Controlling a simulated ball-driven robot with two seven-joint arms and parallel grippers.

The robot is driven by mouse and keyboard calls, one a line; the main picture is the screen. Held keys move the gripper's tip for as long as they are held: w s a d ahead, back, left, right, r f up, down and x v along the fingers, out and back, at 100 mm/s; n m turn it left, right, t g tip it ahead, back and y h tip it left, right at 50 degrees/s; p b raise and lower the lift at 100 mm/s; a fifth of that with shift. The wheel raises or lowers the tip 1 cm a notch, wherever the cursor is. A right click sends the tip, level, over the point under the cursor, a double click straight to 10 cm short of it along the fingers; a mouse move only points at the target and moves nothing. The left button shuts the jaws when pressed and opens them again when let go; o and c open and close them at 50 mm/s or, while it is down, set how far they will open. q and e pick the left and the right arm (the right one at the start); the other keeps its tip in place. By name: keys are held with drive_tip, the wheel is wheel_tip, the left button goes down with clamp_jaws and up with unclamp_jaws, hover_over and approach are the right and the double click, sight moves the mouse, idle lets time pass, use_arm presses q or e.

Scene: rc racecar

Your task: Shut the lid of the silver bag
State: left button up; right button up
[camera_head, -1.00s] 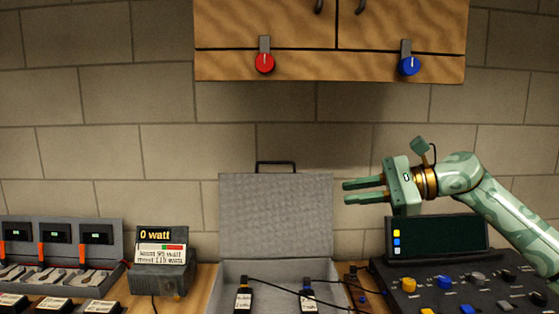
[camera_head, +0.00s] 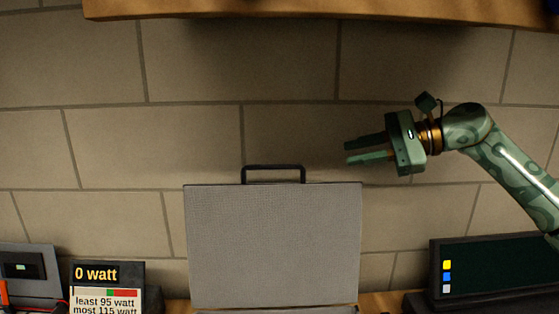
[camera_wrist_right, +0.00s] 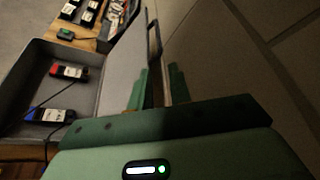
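The silver bag's grey lid (camera_head: 272,245) stands upright and open, with a black handle (camera_head: 273,168) on its top edge. My right gripper (camera_head: 347,153) is open and empty, its fingers pointing left, just above the lid's upper right corner in the head view. In the right wrist view its two fingers (camera_wrist_right: 157,88) appear on either side of the lid's edge; I cannot tell whether they touch it. The wrist view also shows the lid's inner face (camera_wrist_right: 122,60) and the bag's open body (camera_wrist_right: 28,75). My left gripper is not in view.
A watt display (camera_head: 105,285) stands left of the bag, a dark screen (camera_head: 500,268) right. A brick wall is behind; a wooden cabinet (camera_head: 300,10) hangs above.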

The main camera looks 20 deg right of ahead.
sight(289, 166)
drive_tip(key=x, duration=1.6)
drive_tip(key=shift+s+a+r, duration=0.1)
drive_tip(key=shift+s+a, duration=0.1)
drive_tip(key=shift+s, duration=0.05)
clamp_jaws()
